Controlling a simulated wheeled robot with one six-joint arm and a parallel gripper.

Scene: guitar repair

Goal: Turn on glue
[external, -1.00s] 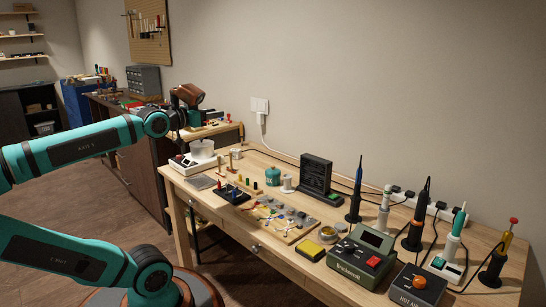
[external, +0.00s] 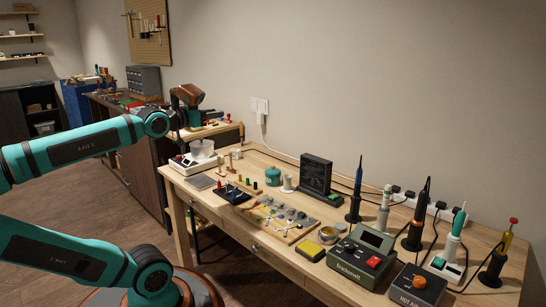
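A white heater-like unit (external: 180,166) with a pale pot (external: 202,149) on it stands at the far left end of the workbench. It looks like the glue pot, but no label can be read. Small dark and red controls show on its front, too small to tell their state. My gripper (external: 181,138) hangs just above the front left part of this unit, beside the pot. Its fingertips are small and dark, so I cannot tell whether they are open or touch the unit.
The workbench (external: 262,236) carries a parts mat (external: 285,222), a green soldering station (external: 361,258), a hot air unit (external: 418,285), a black upright device (external: 315,175) and several irons in stands. A power strip (external: 425,207) lies along the wall. A dark cabinet (external: 140,165) stands behind my arm.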

